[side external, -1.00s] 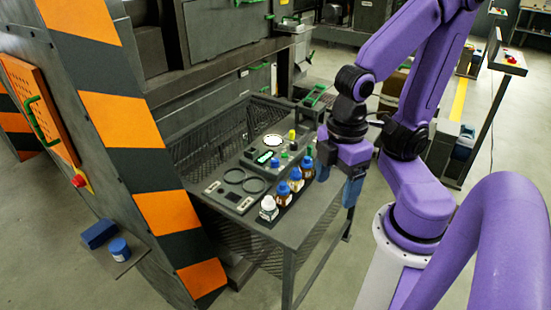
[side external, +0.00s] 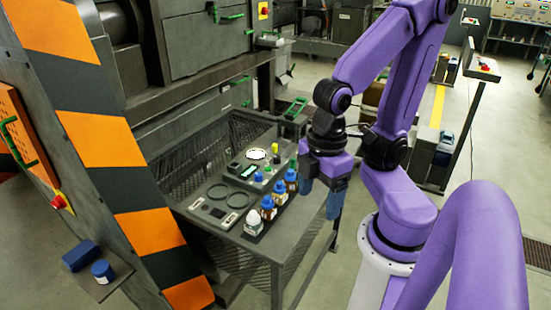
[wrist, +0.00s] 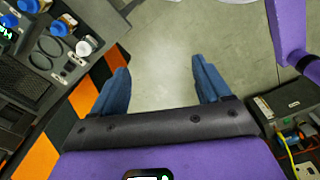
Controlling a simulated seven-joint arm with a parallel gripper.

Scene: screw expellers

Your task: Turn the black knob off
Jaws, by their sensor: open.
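My gripper (side external: 320,198) hangs open and empty, pointing down, at the right edge of the dark table. It is just right of the bottle row. In the wrist view its two blue fingers are spread apart (wrist: 160,75) over bare floor, touching nothing. I cannot pick out a black knob for certain. A grey control panel (side external: 207,226) lies on the table with two dark rings and small pale and coloured parts. Part of this panel also shows at the upper left of the wrist view. My gripper is apart from the panel.
Several blue- and white-capped bottles (side external: 253,222) stand in a row between the panel and my gripper. A yellow-topped post (side external: 274,152) rises behind. The striped machine frame (side external: 110,160) stands left. Floor right of the table is open near my gripper.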

